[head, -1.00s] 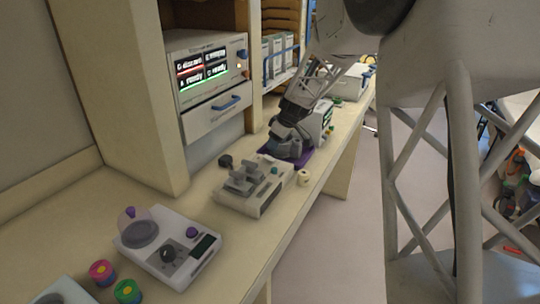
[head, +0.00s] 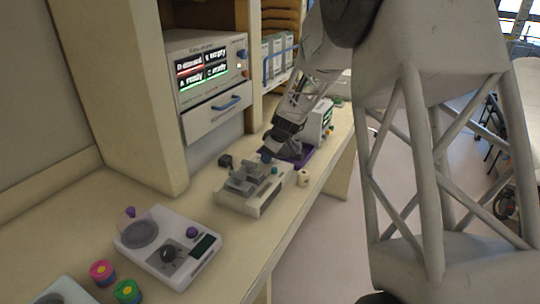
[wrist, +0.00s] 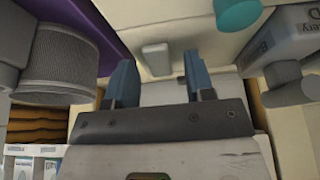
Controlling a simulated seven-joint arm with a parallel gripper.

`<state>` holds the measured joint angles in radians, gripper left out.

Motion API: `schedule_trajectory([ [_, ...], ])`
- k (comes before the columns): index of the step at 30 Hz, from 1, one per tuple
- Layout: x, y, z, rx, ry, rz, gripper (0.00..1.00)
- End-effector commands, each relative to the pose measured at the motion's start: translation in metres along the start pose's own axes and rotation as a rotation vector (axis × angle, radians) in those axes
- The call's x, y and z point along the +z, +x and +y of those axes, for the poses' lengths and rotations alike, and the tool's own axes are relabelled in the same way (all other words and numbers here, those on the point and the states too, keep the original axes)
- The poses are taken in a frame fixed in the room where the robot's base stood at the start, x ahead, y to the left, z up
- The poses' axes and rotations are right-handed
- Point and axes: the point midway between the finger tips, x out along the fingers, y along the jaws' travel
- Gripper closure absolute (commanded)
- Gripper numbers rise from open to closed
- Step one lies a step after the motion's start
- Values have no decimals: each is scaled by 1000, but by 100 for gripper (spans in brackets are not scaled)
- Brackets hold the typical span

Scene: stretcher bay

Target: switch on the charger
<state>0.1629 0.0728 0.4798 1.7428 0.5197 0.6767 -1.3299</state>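The grey-white unit (head: 262,205) on the counter, with stepped grey blocks on top and a teal knob (head: 274,170), appears to be the charger; I cannot be sure. My gripper (head: 266,156) is at its far side, beside the purple mat. In the wrist view my gripper (wrist: 155,88) is open, with two blue fingers apart and nothing held. A small pale block, perhaps a switch (wrist: 155,58), shows between and just beyond the fingertips. I cannot tell whether they touch it. The teal knob (wrist: 238,14) is up and right of the fingers. A box marked "Battery D" (wrist: 290,40) is at the right.
A cabinet unit with a lit status screen (head: 204,66) and a drawer (head: 218,115) stands on the left. A small cream cylinder (head: 304,178) sits by the counter edge.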

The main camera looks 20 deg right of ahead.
Motion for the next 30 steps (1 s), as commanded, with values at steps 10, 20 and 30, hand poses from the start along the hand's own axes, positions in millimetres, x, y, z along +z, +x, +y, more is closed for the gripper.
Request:
schedule_trajectory([
  [10, 0, 0, 0, 0, 0, 0, 100],
  [20, -2, 1, -1, -3, -3, -48, 100],
  [30, -5, 2, -1, -4, -3, -186, 100],
])
